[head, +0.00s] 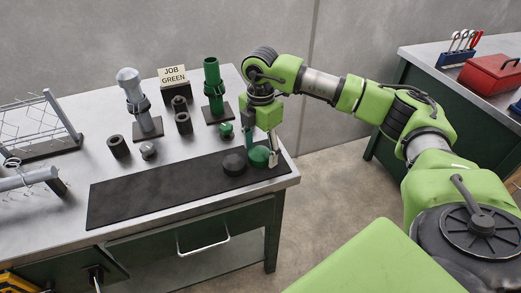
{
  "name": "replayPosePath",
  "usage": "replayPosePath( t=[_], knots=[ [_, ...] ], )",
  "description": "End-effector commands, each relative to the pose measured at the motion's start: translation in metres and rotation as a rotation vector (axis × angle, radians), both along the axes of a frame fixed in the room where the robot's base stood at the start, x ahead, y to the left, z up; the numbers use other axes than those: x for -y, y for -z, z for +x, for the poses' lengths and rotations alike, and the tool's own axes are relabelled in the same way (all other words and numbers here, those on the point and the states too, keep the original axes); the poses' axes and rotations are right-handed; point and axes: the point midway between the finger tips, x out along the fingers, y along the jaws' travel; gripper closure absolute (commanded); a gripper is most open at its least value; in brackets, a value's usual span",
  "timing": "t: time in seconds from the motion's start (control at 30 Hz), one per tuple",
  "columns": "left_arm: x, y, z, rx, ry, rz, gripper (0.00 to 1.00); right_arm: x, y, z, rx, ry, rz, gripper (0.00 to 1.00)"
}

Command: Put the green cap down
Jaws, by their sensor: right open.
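The green cap (259,156) sits at the right end of the black mat (150,193), close to the table's right edge. My right gripper (272,150) is open and pointing down at the cap, with a finger showing on its right side. Whether the fingers touch the cap cannot be told. A dark cap (234,164) lies on the mat just left of the green one. My left gripper is not in view.
Behind the mat stand a green post (212,85), a grey post (135,95), a small green knob (226,130), several black cylinders (183,122) and a "JOB GREEN" sign (173,75). A wire rack (38,128) is at left. The mat's left part is clear.

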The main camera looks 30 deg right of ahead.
Motion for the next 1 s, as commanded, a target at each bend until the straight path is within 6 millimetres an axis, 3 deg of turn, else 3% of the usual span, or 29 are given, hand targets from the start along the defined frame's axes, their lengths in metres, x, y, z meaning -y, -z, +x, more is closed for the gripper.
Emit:
replayPosePath(
  t=[0.5, 0.7, 1.0],
  knots=[
    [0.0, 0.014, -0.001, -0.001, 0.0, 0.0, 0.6, 0.0, -0.099, 0.001, 0.005, 0.0, 0.001, 0.39],
    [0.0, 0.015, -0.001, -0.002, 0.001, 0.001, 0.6, 0.0, -0.115, 0.0, 0.002, 0.0, 0.0, 0.39],
    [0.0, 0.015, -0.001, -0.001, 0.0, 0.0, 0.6, 0.0, -0.116, -0.001, 0.001, 0.0, 0.0, 0.39]
  ],
)
